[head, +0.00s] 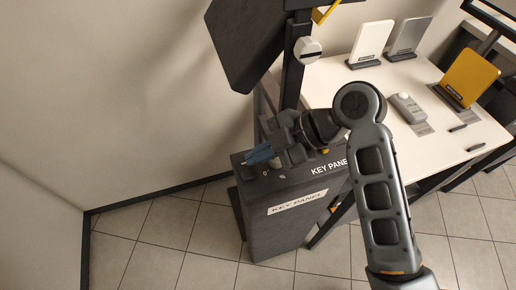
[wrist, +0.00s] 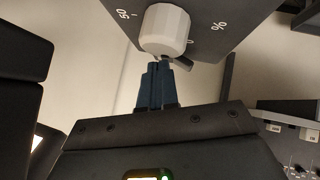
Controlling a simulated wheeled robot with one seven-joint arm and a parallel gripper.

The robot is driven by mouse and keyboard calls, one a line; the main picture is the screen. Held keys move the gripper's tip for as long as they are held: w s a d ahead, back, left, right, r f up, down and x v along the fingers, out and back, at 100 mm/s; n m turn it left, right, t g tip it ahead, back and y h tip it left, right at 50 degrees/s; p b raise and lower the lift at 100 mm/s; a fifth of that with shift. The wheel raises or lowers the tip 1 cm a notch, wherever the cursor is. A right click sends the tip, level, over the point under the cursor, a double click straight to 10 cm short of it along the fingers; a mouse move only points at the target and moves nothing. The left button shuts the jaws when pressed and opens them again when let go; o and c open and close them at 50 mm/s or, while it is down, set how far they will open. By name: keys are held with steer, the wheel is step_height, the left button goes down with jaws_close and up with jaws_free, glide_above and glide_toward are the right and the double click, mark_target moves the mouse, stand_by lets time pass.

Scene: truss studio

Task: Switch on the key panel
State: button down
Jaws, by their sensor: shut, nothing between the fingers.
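The key panel (head: 290,222) is a dark box with a white "KEY PANEL" label on its front and the same words on its top. My gripper (head: 252,158), with blue fingers, is over the left part of its top. In the wrist view a white faceted knob (wrist: 165,29) sits on a dark face marked "50", "0" and "%". My gripper's shut, empty fingers (wrist: 158,66) point at the knob's near edge, just below it in the picture. I cannot tell whether they touch it. My gripper and arm hide part of the panel top in the head view.
A white table (head: 440,140) stands to the right with upright panels, a grey handheld device (head: 408,108) and pens. A dark post (head: 292,75) with a large dark panel (head: 250,40) rises behind my gripper. The tiled floor (head: 170,235) at left is clear.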

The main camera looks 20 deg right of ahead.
steer(key=shift+s, duration=0.3)
steer(key=shift+v, duration=3.9)
steer(key=shift+d, duration=0.15)
